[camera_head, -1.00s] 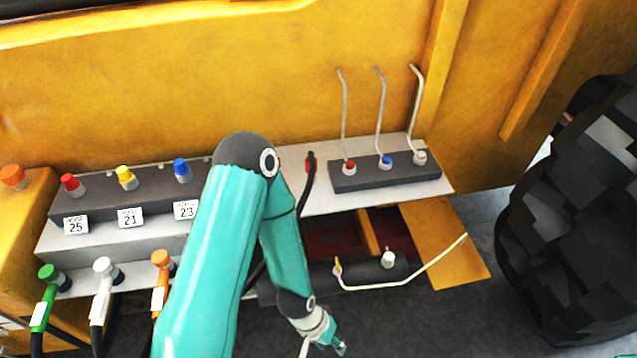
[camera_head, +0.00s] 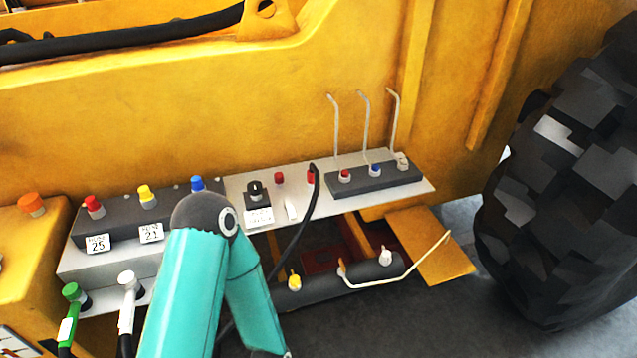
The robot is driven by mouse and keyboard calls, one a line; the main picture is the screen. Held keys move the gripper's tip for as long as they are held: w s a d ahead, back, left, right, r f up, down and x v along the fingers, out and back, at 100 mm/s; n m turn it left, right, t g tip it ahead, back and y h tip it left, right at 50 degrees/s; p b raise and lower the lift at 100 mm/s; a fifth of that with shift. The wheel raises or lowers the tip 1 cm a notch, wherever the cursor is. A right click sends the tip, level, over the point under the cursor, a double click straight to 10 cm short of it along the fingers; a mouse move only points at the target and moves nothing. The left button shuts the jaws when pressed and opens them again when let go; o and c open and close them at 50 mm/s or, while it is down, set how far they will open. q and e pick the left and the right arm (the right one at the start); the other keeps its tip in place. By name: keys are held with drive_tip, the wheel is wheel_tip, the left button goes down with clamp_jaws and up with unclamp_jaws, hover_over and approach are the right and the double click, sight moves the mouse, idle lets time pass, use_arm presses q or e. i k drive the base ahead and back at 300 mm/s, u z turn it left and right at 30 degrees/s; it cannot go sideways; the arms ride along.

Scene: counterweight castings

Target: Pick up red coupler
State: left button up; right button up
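Several red parts are in view, and I cannot tell for sure which is the red coupler. A red fitting (camera_head: 311,177) with a black hose (camera_head: 298,232) sits on the light grey shelf, right of centre. A plain red cap (camera_head: 279,178) is just left of it. Another red cap (camera_head: 94,205) stands on the dark block at left, above a "25" label. A red base (camera_head: 345,176) sits under the leftmost lever on the right block. One teal arm of mine rises from the bottom left and bends down at its elbow. Neither gripper is in view.
Green (camera_head: 72,292) and white (camera_head: 127,280) hose couplers stand at lower left. A black knob (camera_head: 255,191) is on the shelf (camera_head: 235,183). Below it is a dark cylinder (camera_head: 325,285) with a white looped line. A big tyre (camera_head: 565,200) stands at right.

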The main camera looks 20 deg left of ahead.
sight(309, 174)
drive_tip(key=u, duration=0.1)
drive_tip(key=i, duration=0.9)
drive_tip(key=z, duration=0.05)
